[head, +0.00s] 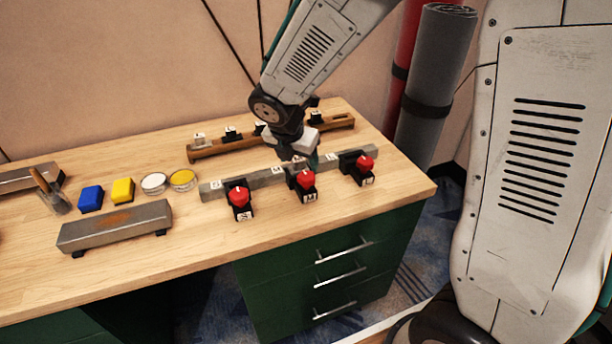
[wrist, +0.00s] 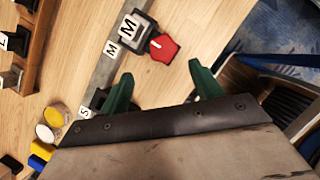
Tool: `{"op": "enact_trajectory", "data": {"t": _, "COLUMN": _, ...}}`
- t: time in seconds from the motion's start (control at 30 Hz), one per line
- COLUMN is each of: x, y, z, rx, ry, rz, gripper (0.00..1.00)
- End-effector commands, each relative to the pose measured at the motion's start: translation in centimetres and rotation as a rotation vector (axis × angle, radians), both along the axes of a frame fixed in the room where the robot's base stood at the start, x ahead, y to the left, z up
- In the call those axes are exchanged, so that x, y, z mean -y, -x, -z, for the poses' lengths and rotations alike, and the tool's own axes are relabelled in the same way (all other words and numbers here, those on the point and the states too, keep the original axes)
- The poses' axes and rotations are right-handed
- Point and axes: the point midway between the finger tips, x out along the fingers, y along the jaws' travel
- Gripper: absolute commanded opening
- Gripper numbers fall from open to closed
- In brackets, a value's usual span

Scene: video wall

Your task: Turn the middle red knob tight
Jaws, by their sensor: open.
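The middle red knob (head: 306,180) sits on a black mount in front of a grey rail (head: 265,178). A second red knob (head: 239,197) is to its left and a third (head: 365,163) to its right. In the wrist view the red knob (wrist: 163,47) has a white pointer mark and M labels beside it. My gripper (head: 306,160) is above and just behind the middle knob in the head view. In the wrist view my gripper's green fingers (wrist: 160,76) are spread apart and empty. The knob lies just beyond the gap between their tips, apart from both.
A brown wooden rail (head: 225,145) with several black parts stands behind. Blue (head: 91,198) and yellow (head: 123,190) blocks, two round tins (head: 183,179) and a grey bar (head: 115,228) lie to the left. The tabletop front is clear, above green drawers (head: 320,270).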

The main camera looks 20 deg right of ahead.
Motion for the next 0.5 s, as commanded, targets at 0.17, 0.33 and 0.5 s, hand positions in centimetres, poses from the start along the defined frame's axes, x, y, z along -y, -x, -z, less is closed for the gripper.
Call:
{"op": "enact_trajectory", "data": {"t": 0.17, "x": 0.9, "y": -0.3, "z": 1.1, "rx": -0.012, "ry": 0.009, "rz": -0.024, "gripper": 0.65}}
{"op": "enact_trajectory", "data": {"t": 0.33, "x": 1.6, "y": -1.0, "z": 3.7, "rx": -0.014, "ry": 0.009, "rz": -0.021, "gripper": 0.65}}
{"op": "enact_trajectory", "data": {"t": 0.5, "x": 2.2, "y": -1.6, "z": 5.9, "rx": -0.013, "ry": 0.009, "rz": -0.022, "gripper": 0.65}}
